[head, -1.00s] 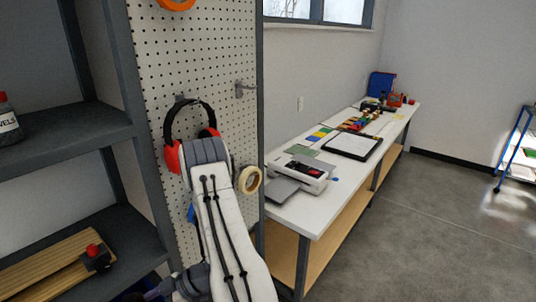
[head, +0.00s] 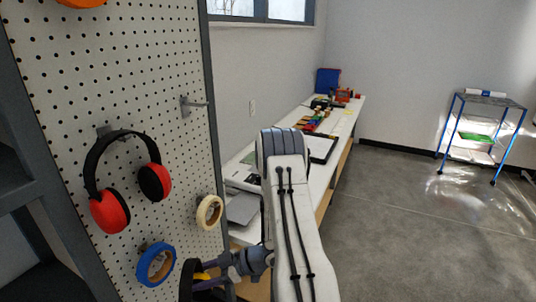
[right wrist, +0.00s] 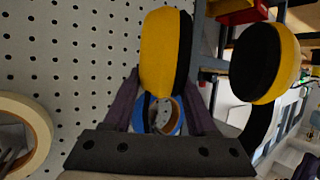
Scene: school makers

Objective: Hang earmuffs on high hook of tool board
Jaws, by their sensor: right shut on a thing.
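My right gripper (right wrist: 162,88) is shut on yellow-and-black earmuffs (right wrist: 166,50), with one yellow cup between its fingers and the other cup to the right in the right wrist view. In the head view the right gripper (head: 212,277) is low in front of the board, and only part of the held earmuffs (head: 189,272) shows. The white pegboard tool board (head: 80,70) carries an empty metal hook (head: 196,104) at upper right. Red-and-black earmuffs (head: 110,217) hang from another hook at left. My left gripper is not in view.
A cream tape roll (head: 209,212) and a blue tape roll (head: 155,264) hang low on the board; part of an orange ring (head: 80,2) shows at the top. A long white workbench (head: 335,130) stands behind my arm. Open floor (head: 420,240) and a blue-framed cart (head: 485,125) are at right.

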